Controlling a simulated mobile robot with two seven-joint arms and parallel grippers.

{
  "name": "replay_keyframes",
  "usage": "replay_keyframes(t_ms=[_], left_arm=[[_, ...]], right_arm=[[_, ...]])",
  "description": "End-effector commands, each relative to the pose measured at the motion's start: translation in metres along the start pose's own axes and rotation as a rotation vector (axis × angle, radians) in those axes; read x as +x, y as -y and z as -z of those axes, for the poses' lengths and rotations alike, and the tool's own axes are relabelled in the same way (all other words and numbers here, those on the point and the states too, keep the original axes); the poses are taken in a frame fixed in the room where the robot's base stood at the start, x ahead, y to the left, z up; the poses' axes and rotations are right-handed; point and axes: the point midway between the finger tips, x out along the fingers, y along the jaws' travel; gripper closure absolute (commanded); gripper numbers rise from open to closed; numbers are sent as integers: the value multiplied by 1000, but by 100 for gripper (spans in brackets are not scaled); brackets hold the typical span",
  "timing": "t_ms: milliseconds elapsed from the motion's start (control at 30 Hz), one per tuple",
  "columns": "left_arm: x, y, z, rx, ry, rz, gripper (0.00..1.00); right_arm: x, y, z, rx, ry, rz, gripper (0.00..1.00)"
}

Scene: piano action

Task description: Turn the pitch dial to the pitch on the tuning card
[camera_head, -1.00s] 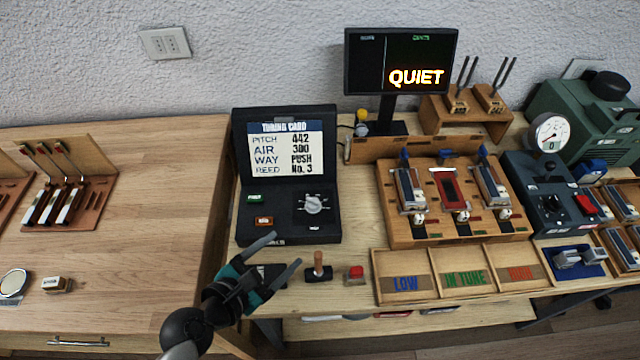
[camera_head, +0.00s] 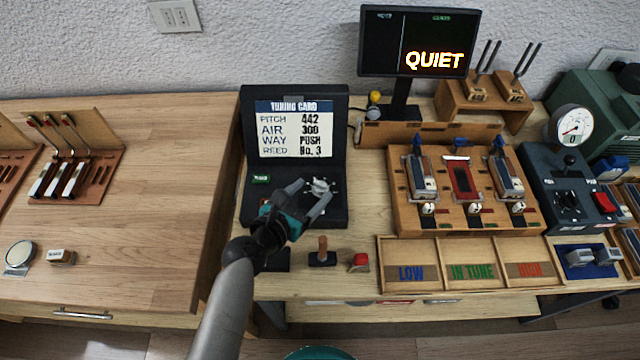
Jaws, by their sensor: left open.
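The tuning card (camera_head: 295,130) stands in the raised back of a black box and reads PITCH 442, AIR 300, WAY PUSH, REED No. 3. The pitch dial (camera_head: 319,186) is a silver knob with marks around it on the box's lower face; its setting is too small to read. My left gripper (camera_head: 308,194) is open, its fingers pointing at the dial, with one fingertip at its left and the other at its lower right. I cannot tell whether they touch it. The left arm covers part of the box's lower left. My right gripper is not in view.
A green button (camera_head: 261,179) sits left of the dial. A wooden-handled lever (camera_head: 322,251) and a red button (camera_head: 359,262) stand in front of the box. A reed rack (camera_head: 465,190) and trays are to the right. A monitor (camera_head: 418,42) reads QUIET. The left tabletop (camera_head: 150,200) is mostly clear.

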Motion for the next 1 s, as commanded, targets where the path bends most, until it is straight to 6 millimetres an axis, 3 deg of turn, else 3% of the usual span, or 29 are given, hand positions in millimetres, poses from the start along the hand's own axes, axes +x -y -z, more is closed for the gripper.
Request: replay_keyframes(t_ms=[100, 300, 733, 1000], left_arm=[[21, 0, 1, 1, 1, 0, 28], [42, 0, 1, 0, 0, 1, 28], [49, 0, 0, 1, 0, 0, 28], [48, 0, 0, 1, -1, 0, 58]], right_arm=[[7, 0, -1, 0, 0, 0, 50], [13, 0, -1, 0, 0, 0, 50], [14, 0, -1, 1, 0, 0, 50], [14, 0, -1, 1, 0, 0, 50]])
